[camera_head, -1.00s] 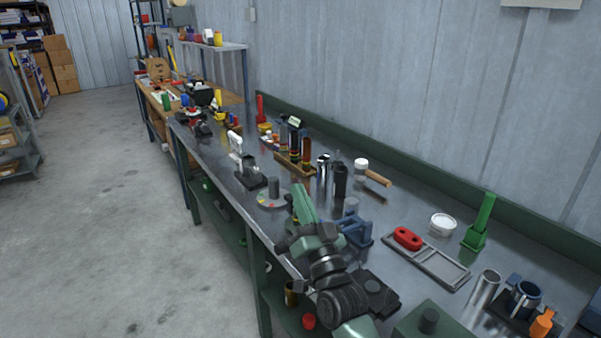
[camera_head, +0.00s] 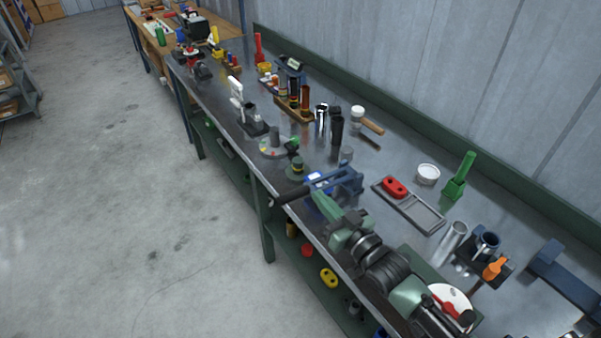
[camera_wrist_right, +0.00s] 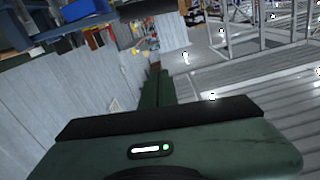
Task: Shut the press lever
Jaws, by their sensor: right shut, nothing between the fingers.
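A blue press (camera_head: 347,182) stands on the bench near its front edge. A long dark lever (camera_head: 292,194) slopes down from it toward the left, and its grip end reaches the bench's front edge. My right gripper (camera_head: 322,202) is shut and empty, just in front of the press and below the lever in the picture. I cannot tell whether it touches the lever. In the right wrist view the shut green fingers (camera_wrist_right: 157,88) point away, with a blue part (camera_wrist_right: 85,9) at the upper left. My left gripper is not in view.
A grey tray with a red part (camera_head: 395,187) lies right of the press. A green holder (camera_head: 458,178), a white round tin (camera_head: 428,173) and a metal cylinder (camera_head: 452,240) stand nearby. A round plate (camera_head: 273,150) and a white clamp (camera_head: 237,92) stand further along.

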